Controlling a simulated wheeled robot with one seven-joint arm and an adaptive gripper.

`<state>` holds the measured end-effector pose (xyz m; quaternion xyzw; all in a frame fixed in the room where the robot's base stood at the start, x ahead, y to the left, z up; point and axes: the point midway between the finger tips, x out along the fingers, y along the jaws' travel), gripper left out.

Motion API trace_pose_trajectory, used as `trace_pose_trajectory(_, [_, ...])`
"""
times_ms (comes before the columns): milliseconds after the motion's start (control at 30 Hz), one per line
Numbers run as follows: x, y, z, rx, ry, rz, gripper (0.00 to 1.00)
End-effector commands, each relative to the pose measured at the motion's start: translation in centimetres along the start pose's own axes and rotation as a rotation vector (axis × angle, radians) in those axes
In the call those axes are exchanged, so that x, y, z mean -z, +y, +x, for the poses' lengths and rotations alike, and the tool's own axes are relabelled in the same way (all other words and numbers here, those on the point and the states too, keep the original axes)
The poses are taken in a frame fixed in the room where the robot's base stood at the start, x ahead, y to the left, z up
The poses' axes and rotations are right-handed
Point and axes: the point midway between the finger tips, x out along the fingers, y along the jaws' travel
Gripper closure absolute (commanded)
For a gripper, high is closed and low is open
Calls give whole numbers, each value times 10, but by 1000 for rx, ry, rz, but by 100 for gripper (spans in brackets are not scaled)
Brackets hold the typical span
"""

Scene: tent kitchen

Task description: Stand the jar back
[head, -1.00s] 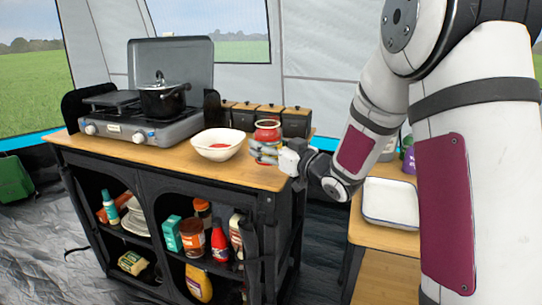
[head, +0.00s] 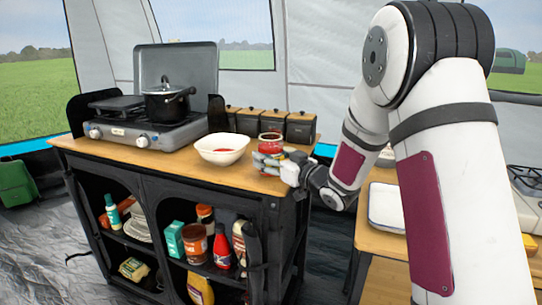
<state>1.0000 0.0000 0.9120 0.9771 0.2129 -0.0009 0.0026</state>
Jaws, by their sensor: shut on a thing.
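The jar (head: 270,148) is a small glass jar with red contents, in the head view near the right end of the wooden counter. It looks roughly upright, just right of the white bowl (head: 221,157) and apart from it. My gripper (head: 268,160) comes in from the right and is shut on the jar's lower body. The fingers hide much of the jar's lower part and its base, so I cannot tell whether it touches the counter.
Several dark canisters with wooden lids (head: 250,122) stand close behind the jar. A camp stove with a black pot (head: 166,104) is at the left of the counter (head: 140,158). Bare counter lies in front of the bowl. A white tray (head: 386,207) is on the side table.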

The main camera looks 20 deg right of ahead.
Motion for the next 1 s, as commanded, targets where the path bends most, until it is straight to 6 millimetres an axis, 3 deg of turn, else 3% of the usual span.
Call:
trace_pose_trajectory(133, [-2, 0, 0, 0, 4, -1, 94])
trace_pose_trajectory(167, [-4, 0, 0, 0, 0, 0, 39])
trace_pose_trajectory(233, [-3, 0, 0, 0, 0, 0, 23])
trace_pose_trajectory(667, [1, 0, 0, 0, 0, 0, 21])
trace_pose_trajectory(767, [1, 1, -12, -3, -1, 1, 21])
trace_pose_trajectory(1000, [1, 2, -61, -5, -2, 2, 21])
